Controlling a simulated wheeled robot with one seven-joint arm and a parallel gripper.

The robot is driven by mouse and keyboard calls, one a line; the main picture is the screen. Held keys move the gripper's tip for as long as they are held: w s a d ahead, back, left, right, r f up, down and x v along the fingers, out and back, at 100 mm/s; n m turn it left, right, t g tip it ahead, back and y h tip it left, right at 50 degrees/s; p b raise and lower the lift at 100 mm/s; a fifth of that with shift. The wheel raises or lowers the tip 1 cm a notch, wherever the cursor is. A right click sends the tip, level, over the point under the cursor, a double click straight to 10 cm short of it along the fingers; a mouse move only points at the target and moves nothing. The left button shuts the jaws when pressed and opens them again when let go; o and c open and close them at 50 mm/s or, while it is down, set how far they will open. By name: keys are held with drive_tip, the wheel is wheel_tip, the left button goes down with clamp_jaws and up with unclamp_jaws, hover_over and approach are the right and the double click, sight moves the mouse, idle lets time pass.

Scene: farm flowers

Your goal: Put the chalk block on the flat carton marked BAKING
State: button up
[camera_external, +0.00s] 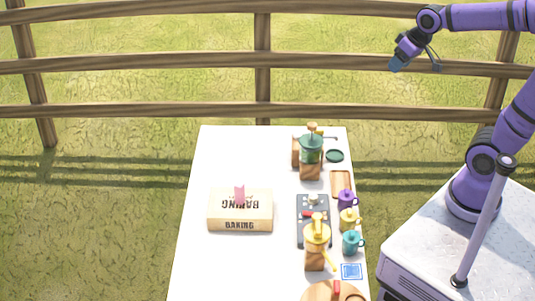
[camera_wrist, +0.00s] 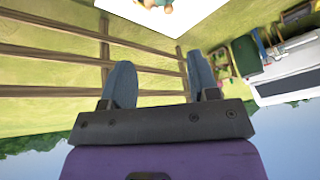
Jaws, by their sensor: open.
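A flat tan carton marked BAKING (camera_external: 222,219) lies on the left part of the white table. A small pink block (camera_external: 239,193) stands upright on top of it, near the middle; it looks like the chalk block, though I cannot confirm its material. My gripper (camera_external: 413,64) is raised high at the upper right, far from the carton and over the fence in the picture. In the wrist view my gripper (camera_wrist: 160,65) shows two blue-grey fingers spread apart with nothing between them. The carton and pink block do not show in the wrist view.
The white table (camera_external: 190,270) has a clear left side. Its right side holds a green-topped grinder (camera_external: 311,150), a yellow-topped one (camera_external: 316,238), a dark tray (camera_external: 305,238), several small pots including a purple one (camera_external: 346,199), and a round wooden board (camera_external: 318,292). A fence (camera_external: 262,62) stands behind.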

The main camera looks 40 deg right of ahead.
drive_tip(key=s+d+f+m+h, duration=0.1)
drive_tip(key=s+d, duration=0.4)
drive_tip(key=s, duration=0.7)
drive_tip(key=shift+s, duration=0.3)
idle(0.3)
